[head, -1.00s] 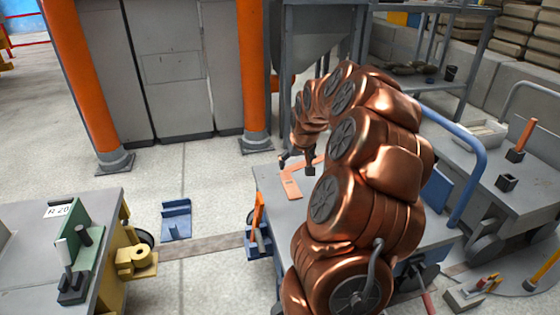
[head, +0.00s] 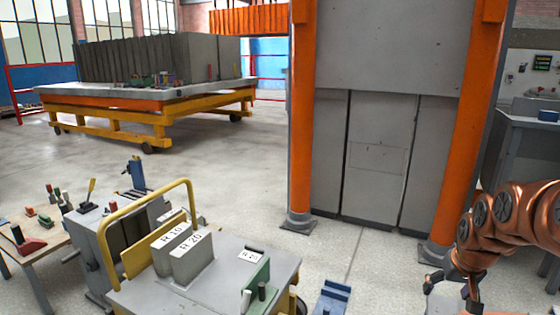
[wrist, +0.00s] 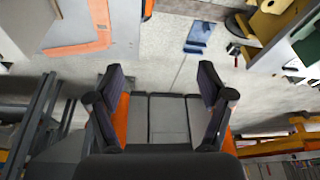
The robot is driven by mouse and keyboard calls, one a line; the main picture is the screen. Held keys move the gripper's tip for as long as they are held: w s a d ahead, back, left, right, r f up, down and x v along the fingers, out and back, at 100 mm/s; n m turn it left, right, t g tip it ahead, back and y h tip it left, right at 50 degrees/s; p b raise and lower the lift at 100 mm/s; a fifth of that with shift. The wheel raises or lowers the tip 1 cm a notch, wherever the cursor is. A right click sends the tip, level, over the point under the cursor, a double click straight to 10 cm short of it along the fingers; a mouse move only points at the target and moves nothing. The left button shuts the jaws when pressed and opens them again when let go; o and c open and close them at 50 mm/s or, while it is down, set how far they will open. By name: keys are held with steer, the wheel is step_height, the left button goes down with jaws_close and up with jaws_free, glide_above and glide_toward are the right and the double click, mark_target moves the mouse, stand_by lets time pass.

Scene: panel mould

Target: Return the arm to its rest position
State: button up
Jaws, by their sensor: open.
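My copper-coloured arm (head: 515,215) enters at the right edge of the head view. My gripper (head: 452,290) hangs at its end, low in that view, with its dark fingers spread apart. In the wrist view my gripper (wrist: 160,88) is open, with nothing between its fingers. The grey floor and the upright grey panels (wrist: 165,120) show beyond the gap. An orange flat piece (wrist: 85,46) lies on a grey top at the upper left of the wrist view, apart from the fingers.
A grey cart with a yellow handle (head: 150,221) carries plates marked R 10 and R 20. A blue bracket (head: 332,297) lies on the floor beside it. Orange posts (head: 303,110) flank the grey panels. A yellow-framed platform (head: 150,118) stands behind, with open floor between.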

steer(key=s+a+r+n+g+p, duration=0.1)
steer(key=s+a+r+g+p, duration=0.1)
steer(key=s+a+r+p, duration=0.9)
steer(key=s+a+r+n+g+p, duration=0.2)
steer(key=s+a+r+p, duration=0.4)
steer(key=a+r+p, duration=0.5)
steer(key=s+a+r+g+p, duration=0.1)
steer(key=s+a+r+p, duration=0.1)
steer(key=s+r+p, duration=0.9)
steer(key=shift+r+y, duration=0.4)
steer(key=shift+r, duration=0.3)
